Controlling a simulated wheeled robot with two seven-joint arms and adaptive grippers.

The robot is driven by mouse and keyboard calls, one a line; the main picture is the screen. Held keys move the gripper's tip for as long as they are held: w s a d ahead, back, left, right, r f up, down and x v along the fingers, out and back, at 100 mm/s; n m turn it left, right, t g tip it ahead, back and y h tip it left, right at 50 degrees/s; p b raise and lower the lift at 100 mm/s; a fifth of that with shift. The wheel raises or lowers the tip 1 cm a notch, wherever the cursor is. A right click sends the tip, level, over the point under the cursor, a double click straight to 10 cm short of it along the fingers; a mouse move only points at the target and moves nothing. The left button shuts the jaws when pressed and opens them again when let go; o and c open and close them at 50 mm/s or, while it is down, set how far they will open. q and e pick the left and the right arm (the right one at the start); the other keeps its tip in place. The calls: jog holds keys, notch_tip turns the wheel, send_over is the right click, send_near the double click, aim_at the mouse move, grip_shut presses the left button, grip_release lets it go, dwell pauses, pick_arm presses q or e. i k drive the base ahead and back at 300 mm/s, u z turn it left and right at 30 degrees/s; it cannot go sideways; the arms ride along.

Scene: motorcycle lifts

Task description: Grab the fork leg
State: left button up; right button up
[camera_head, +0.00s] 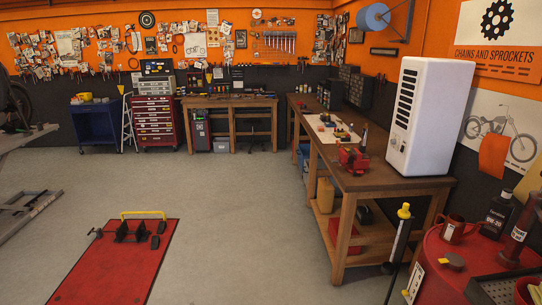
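A slim upright piece with a yellow top, a grey and dark tube and a thin dark lower rod (398,238) stands tilted at the lower right, left of a red drum. It may be the fork leg, but I cannot tell for sure. Its lower end runs to the bottom edge of the view. No other piece is clearly a fork leg. Neither my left gripper nor my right gripper is in view.
The red drum (437,272) carries a mug (452,229) and dark bottles (497,214). A wooden workbench (385,184) with a red vise (353,159) runs along the right. A red lift plate (105,270) lies at the lower left. Grey floor (240,230) between is clear.

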aim_at(364, 145)
jog(key=z, duration=0.1)
jog(key=i, duration=1.9)
jog(key=z, duration=0.4)
jog(key=i, duration=2)
jog(key=z, duration=0.45)
jog(key=i, duration=1)
jog(key=z, duration=0.1)
